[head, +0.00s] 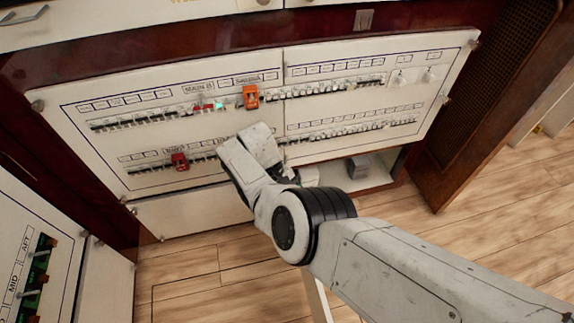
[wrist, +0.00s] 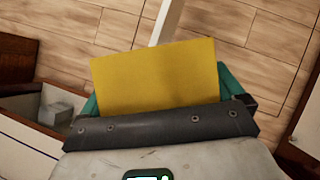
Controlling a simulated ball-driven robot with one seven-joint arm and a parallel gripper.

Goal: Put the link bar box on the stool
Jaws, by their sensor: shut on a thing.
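A flat yellow block (wrist: 155,78), which I take to be the link bar box, fills the middle of the wrist view. My gripper (wrist: 162,95) is shut on it, with a teal finger at each side, and holds it above the wooden floor. In the head view my wrist hides the box and the fingertips. No whole stool shows. A pale narrow bar (wrist: 167,22) lies beyond the box in the wrist view, and I cannot tell whether it belongs to the stool.
A white breaker panel (head: 215,125) with an orange piece (head: 251,97) and a red piece (head: 179,161) stands ahead. Below it an open compartment holds a grey box (head: 357,166). Another panel (head: 25,240) stands at lower left. Wooden floor (head: 470,210) is clear at right.

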